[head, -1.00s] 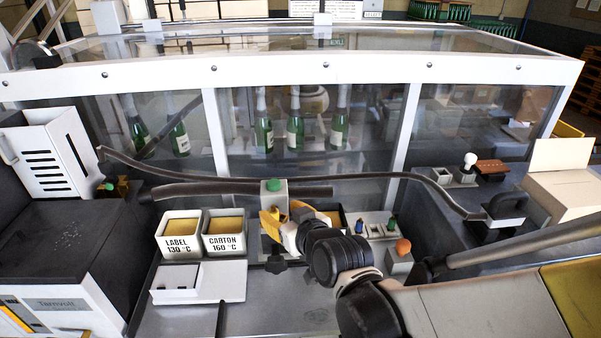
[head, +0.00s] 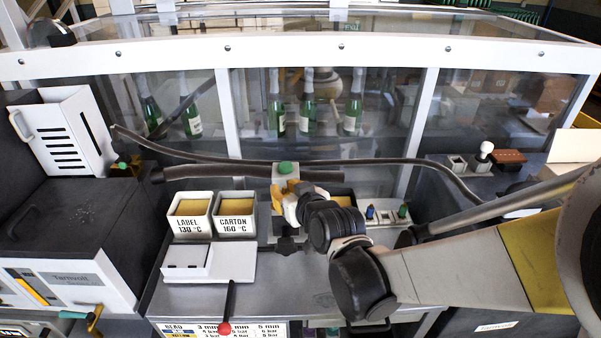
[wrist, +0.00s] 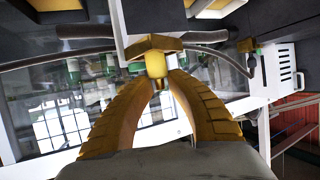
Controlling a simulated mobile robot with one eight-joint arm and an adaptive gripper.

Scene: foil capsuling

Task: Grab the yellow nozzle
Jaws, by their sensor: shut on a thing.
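The yellow nozzle (wrist: 156,64) hangs below a hexagonal yellow nut under a light grey block in the wrist view. My gripper (wrist: 156,80) has its two ridged yellow fingers closed around the nozzle, with the tips at its sides. In the head view my gripper (head: 287,193) is at the grey block (head: 285,172) with the green button on top. The nozzle cannot be made out there, behind my fingers and wrist.
Two pots, LABEL (head: 188,224) and CARTON (head: 236,227), stand left of my gripper. A dark hose (head: 400,163) runs behind it. Green bottles (head: 308,115) stand behind glass. A red-tipped lever (head: 225,327) stands at the front.

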